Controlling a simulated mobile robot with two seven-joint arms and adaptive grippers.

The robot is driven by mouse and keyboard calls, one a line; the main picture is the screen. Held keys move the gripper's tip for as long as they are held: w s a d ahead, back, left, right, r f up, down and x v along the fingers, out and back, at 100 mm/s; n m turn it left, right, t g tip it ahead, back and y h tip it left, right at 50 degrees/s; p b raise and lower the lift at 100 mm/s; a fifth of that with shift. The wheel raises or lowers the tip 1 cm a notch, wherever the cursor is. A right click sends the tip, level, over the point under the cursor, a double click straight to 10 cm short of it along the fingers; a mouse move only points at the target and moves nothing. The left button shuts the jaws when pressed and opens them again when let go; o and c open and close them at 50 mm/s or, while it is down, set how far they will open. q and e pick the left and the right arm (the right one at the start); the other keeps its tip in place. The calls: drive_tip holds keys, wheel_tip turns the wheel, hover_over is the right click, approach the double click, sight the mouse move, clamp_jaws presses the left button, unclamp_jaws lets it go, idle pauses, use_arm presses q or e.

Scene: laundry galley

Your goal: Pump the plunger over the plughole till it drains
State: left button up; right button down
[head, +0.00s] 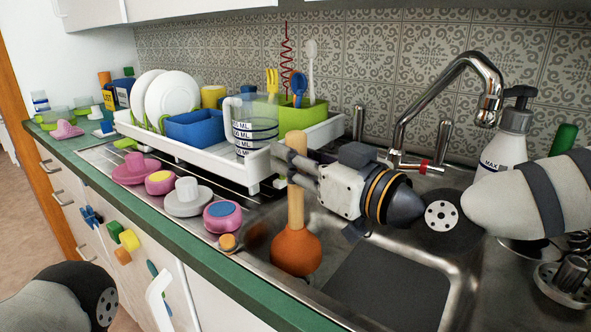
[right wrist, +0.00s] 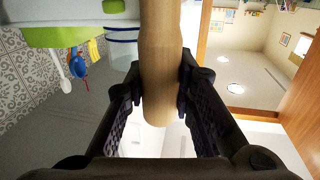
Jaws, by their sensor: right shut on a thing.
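The plunger has an orange rubber cup (head: 296,251) and a pale wooden handle (head: 296,208). It stands upright at the left side of the steel sink basin (head: 447,262). My right gripper (head: 295,168) is shut on the upper part of the handle. In the right wrist view the handle (right wrist: 160,50) passes between the two dark fingers of my right gripper (right wrist: 160,92). The plughole is not visible; I cannot tell whether the cup covers it. Part of my left arm shows at the lower left, but its gripper is out of view.
A white dish rack (head: 200,150) with plates and a measuring jug (head: 255,125) stands behind the plunger. Pink and grey lidded items line the drainboard at left. The chrome tap (head: 440,85) arches over the basin. A soap bottle (head: 508,135) stands behind my right arm.

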wheel_tip(320, 180, up, 12)
drive_tip(key=p, duration=0.4)
drive_tip(key=shift+r, duration=0.2)
use_arm(q)
drive_tip(key=w+r+t, duration=0.2)
drive_tip(key=w+r, duration=0.3)
drive_tip(key=shift+w+r, duration=0.25)
use_arm(e)
drive_tip(key=shift+f, duration=0.15)
